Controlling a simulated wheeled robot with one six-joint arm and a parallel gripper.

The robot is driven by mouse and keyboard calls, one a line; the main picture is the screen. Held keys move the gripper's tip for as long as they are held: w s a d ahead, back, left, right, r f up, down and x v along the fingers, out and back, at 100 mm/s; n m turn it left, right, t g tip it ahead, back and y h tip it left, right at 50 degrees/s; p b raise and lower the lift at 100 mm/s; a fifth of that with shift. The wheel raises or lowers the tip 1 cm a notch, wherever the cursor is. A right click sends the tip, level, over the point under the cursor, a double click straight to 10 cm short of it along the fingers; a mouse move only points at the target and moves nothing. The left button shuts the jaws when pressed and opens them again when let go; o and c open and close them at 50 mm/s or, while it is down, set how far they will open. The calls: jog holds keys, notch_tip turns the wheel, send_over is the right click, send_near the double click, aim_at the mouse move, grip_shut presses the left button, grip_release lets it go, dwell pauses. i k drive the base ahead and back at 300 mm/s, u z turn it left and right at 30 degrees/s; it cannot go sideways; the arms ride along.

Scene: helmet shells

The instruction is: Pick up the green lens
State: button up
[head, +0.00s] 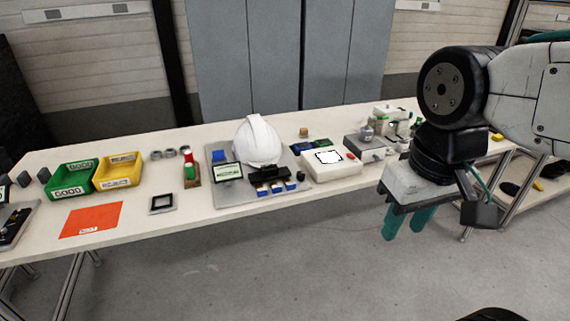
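I cannot single out the green lens for certain. A small upright red, white and green piece (189,170) stands on a brown base on the table (130,211), left of the white helmet shell (257,142); its green part is low down. A flat dark green piece (321,142) lies behind the white box, too small to identify. My gripper (407,226) is at the right, with its teal fingers pointing down, apart and with nothing visible between them. It appears in front of the table's front edge, away from these pieces.
A green bin (72,191) marked GOOD and a yellow bin (118,182) stand at the left. An orange sheet (91,219) and a dark square frame (162,203) lie in front. A white box (331,171) and a small machine (392,118) stand to the right. Floor before the table is clear.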

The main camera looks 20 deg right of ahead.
aim_at(322, 142)
jog(key=z, duration=1.05)
jog(key=i, duration=1.6)
jog(key=u, duration=0.75)
jog(key=i, duration=0.3)
jog(key=u, duration=0.4)
